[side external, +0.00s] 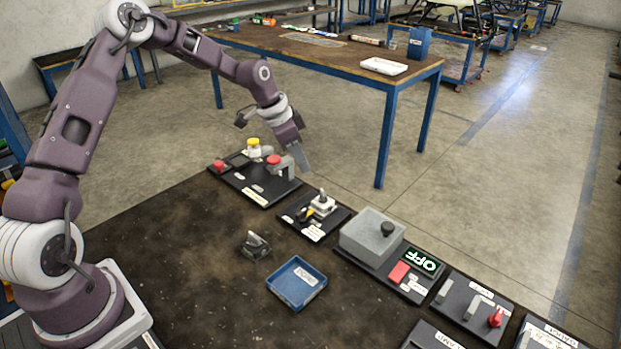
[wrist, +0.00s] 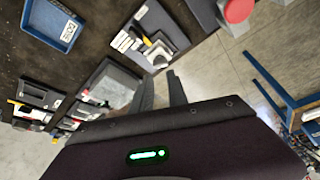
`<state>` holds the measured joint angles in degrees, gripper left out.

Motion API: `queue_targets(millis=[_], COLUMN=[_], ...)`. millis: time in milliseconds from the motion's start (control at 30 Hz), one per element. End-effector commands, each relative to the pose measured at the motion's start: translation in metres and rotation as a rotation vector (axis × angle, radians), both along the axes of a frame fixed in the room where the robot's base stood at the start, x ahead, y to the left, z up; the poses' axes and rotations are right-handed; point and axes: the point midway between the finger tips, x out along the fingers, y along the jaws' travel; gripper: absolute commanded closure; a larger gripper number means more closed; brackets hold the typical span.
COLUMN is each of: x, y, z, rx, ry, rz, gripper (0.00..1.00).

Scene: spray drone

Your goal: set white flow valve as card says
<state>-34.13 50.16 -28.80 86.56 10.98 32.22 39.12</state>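A white valve-like fitting (side external: 323,205) with a grey top stands on a small black panel (side external: 299,222), beside a yellow and black part (side external: 305,214). I take it to be the white flow valve. In the wrist view that panel shows above my fingers, with a whitish fitting (wrist: 163,54) on it. My gripper (side external: 304,163) hangs in the air near the red-topped fixture and up-left of the valve. Its two fingers (wrist: 162,90) are apart with nothing between them. White labels lie on the panels, but their small print is too small to read.
A panel with yellow-topped (side external: 253,146) and red-topped (side external: 273,160) parts is close to my gripper. A grey box (side external: 370,238) with a black knob stands beside a display (side external: 424,262) reading OFF. A blue tray (side external: 285,299) and a small dark fixture (side external: 255,245) sit nearer. The brown mat's left is clear.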

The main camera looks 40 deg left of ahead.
Motion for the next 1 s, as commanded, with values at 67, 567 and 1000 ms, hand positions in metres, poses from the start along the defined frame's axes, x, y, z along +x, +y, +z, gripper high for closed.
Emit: queue_targets(millis=[67,567,1000], x=[0.002,-0.002,0.034], y=[0.001,-0.011,-0.062], z=[0.039,-0.030,-0.030], rx=[0.006,0.101,0.008], ry=[-0.013,0.278,-0.013], rz=[0.001,1.101,1.583], gripper=[0.67,0.67,0.67])
